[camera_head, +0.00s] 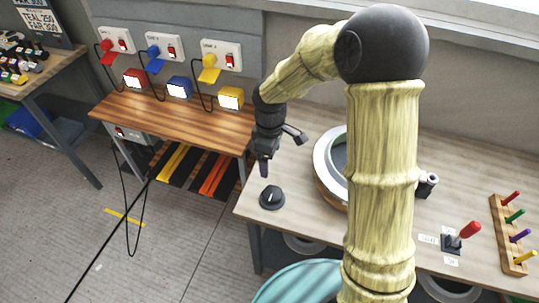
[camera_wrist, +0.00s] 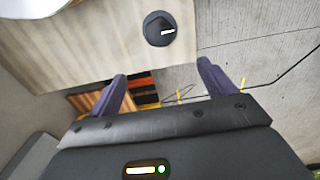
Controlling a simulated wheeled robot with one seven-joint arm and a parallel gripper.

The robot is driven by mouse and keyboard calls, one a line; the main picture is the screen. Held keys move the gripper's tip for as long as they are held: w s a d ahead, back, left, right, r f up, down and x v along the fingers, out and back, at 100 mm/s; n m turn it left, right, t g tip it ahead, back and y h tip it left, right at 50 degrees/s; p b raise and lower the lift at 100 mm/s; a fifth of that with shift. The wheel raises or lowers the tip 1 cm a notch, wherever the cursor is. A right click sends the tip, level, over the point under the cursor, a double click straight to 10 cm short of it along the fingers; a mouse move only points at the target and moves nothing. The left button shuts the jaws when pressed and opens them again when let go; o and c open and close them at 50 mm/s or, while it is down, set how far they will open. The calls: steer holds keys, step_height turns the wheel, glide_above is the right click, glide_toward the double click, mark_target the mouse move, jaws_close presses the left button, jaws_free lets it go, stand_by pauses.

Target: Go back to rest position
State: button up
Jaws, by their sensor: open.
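My gripper (camera_head: 264,166) is at the end of my bamboo-textured arm, above the left end of the pale wooden table (camera_head: 308,226). In the wrist view my gripper (camera_wrist: 165,78) shows two dark purple fingers spread apart with nothing between them. A black round knob (camera_head: 271,197) with a pale mark sits on the table near its left front corner, just below the gripper in the head view. The knob also shows in the wrist view (camera_wrist: 158,28), beyond the fingertips and apart from them.
A round grey-rimmed mould (camera_head: 326,168) is partly hidden behind my arm. A red-handled lever (camera_head: 468,230) and a peg rack (camera_head: 506,235) stand at the right. A brown bench (camera_head: 180,122) with red, blue and yellow lamps and wall switches is at the left. The floor between is mostly clear.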

stand_by(0.3)
steer(key=s+d+r+m+t, duration=0.1)
steer(key=s+d+r+m, duration=0.1)
steer(key=s+d+m, duration=0.4)
steer(key=s+d+r+m+t, duration=0.1)
steer(key=s+d+r+m, duration=0.1)
steer(key=s+d+m, duration=0.5)
steer(key=shift+d+r+m+t, duration=0.25)
steer(key=shift+d+m+t, duration=0.1)
steer(key=shift+m, duration=0.15)
steer(key=shift+s, duration=0.1)
